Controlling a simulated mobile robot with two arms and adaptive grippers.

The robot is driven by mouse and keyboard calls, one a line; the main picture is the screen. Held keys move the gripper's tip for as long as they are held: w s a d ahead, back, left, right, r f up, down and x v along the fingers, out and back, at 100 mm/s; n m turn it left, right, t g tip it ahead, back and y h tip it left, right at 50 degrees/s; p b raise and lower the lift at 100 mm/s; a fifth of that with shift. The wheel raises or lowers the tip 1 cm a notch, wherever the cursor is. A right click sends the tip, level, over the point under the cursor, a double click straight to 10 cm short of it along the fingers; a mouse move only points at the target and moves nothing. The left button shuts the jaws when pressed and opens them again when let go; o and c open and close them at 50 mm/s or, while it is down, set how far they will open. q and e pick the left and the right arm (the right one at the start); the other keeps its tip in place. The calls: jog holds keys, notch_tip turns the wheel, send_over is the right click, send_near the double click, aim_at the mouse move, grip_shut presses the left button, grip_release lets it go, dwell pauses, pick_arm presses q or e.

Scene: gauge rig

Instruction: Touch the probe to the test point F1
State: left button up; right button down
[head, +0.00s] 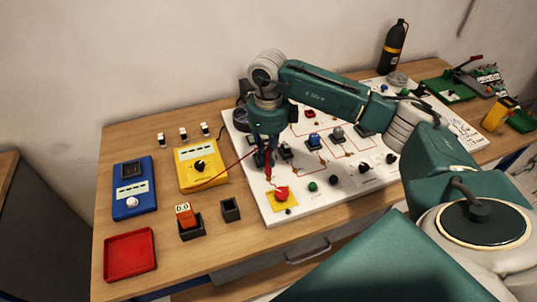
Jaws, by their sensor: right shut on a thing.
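My right gripper (264,152) is over the left part of the white test board (246,167). It points down and is shut on the red probe (268,168), whose tip points down toward the board. A red lead runs from the probe to the yellow meter (201,164) on the left. The probe tip is just behind a red button on a yellow plate (283,196). I cannot tell whether the tip touches the board. The labels on the board are too small to read, so I cannot pick out F1. My left gripper is not in view.
Left of the board are a blue meter (134,187), a red tray (130,254), an orange display block (185,214) in a dark holder and an empty dark holder (231,209). Knobs and components stand up from the board. A black bottle (393,46) is at the back.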

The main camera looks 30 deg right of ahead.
dwell(0.6)
jog(key=shift+r+p, duration=2.45)
jog(key=shift+r, duration=1.6)
jog(key=shift+s+a+f+n+b, duration=0.15)
jog(key=shift+a+n+b, duration=0.3)
jog(key=shift+n, duration=0.25)
jog(key=s+a+f+n+b, duration=0.1)
jog(key=s+a+n+b, duration=0.2)
jog(key=n, duration=1.1)
jog(key=s+a+f+n+b, duration=0.1)
jog(key=s+a+n+b, duration=0.3)
jog(key=s+a+n, duration=0.5)
jog(key=s+n, duration=0.2)
jog(key=n, duration=0.4)
jog(key=shift+s+a+f, duration=0.25)
jog(key=shift+s+f, duration=0.05)
jog(key=shift+f, duration=0.05)
